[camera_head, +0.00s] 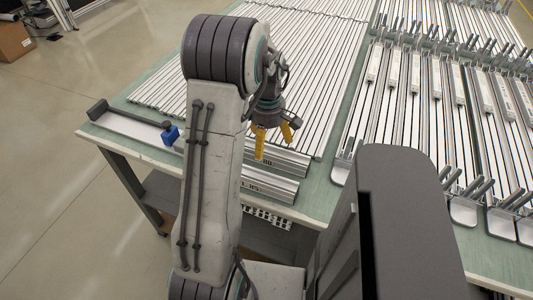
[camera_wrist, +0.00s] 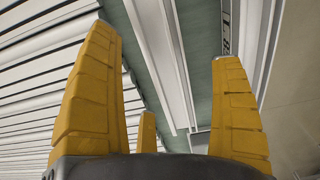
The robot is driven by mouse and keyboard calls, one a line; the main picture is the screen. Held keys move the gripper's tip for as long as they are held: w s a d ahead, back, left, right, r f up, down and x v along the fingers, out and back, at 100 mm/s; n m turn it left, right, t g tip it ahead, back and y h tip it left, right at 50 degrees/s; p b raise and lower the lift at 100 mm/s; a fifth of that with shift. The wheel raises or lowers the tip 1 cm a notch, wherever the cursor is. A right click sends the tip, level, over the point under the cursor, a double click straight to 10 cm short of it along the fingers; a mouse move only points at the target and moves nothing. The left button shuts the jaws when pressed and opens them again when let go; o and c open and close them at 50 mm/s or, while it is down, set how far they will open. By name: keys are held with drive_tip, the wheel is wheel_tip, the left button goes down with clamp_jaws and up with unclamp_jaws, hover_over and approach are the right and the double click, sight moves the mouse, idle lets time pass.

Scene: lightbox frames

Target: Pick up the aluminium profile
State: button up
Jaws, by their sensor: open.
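A silvery aluminium profile (camera_head: 288,161) lies along the front of the green table, partly hidden by my arm and gripper. A second profile (camera_head: 272,187), with dark lettering, lies parallel and nearer the table's front edge. My gripper (camera_head: 274,147), with yellow fingers, is open and points down above the farther of these two profiles. In the wrist view, that profile (camera_wrist: 170,70) shows in the gap between the open fingers, apart from them. The lettered profile (camera_wrist: 254,38) shows beyond the right finger. Nothing is held.
Many long profiles (camera_head: 315,75) lie in rows behind on the green table (camera_head: 335,195). Racks with upright grey prongs (camera_head: 470,190) stand at right. A blue block (camera_head: 170,135) sits on a long bar at left. Open floor (camera_head: 50,160) lies left of the table.

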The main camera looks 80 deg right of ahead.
drive_tip(key=shift+f, duration=1.4)
drive_tip(key=c, duration=1.4)
